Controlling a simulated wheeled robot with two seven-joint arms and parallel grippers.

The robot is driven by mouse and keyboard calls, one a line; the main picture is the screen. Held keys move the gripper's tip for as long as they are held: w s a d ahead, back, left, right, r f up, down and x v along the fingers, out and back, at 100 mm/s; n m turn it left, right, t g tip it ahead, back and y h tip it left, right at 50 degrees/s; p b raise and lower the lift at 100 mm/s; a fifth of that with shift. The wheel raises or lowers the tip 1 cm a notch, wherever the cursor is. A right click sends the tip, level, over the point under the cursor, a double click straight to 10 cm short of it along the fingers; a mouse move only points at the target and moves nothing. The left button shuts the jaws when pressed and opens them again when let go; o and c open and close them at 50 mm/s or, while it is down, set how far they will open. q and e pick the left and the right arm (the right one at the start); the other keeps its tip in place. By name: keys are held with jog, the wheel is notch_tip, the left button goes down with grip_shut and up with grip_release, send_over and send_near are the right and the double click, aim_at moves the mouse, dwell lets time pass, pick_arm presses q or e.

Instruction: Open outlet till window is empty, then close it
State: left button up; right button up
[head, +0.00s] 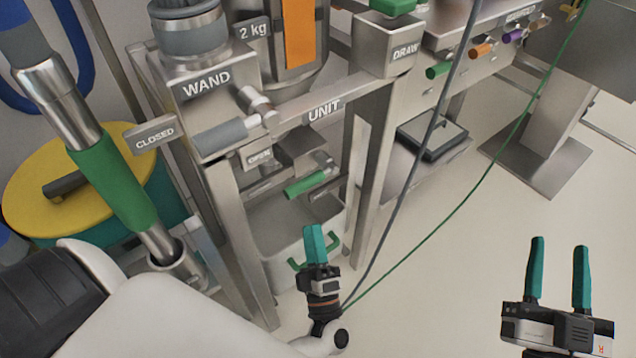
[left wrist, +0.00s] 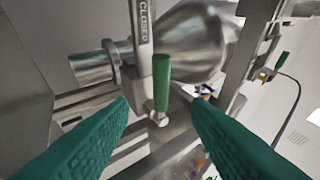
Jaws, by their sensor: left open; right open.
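The hopper unit (head: 325,82) stands at the centre of the head view, its window (head: 299,32) showing orange as far as it is visible. The green outlet handle (head: 305,184) sticks out below the hopper. In the left wrist view the green handle (left wrist: 161,82) hangs beside a metal cone (left wrist: 187,42), under a plate reading CLOSED (left wrist: 143,18). My left gripper (head: 314,232) is open and empty, below the handle in the head view. In the wrist view the handle appears between its fingers, apart from them. My right gripper (head: 558,245) is open and empty at lower right.
A grey bin (head: 290,235) with green grips stands under the unit, partly behind my left gripper. A WAND block (head: 205,85) with another CLOSED plate (head: 155,133) is at left, near a yellow-lidded drum (head: 40,190). Hoses cross right of the unit. Open floor lies at right.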

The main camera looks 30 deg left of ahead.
aim_at(304, 184)
pick_arm(q)
jog(key=x, duration=1.1)
jog(key=shift+a+r, duration=0.15)
jog(key=shift+r, duration=0.05)
grip_shut()
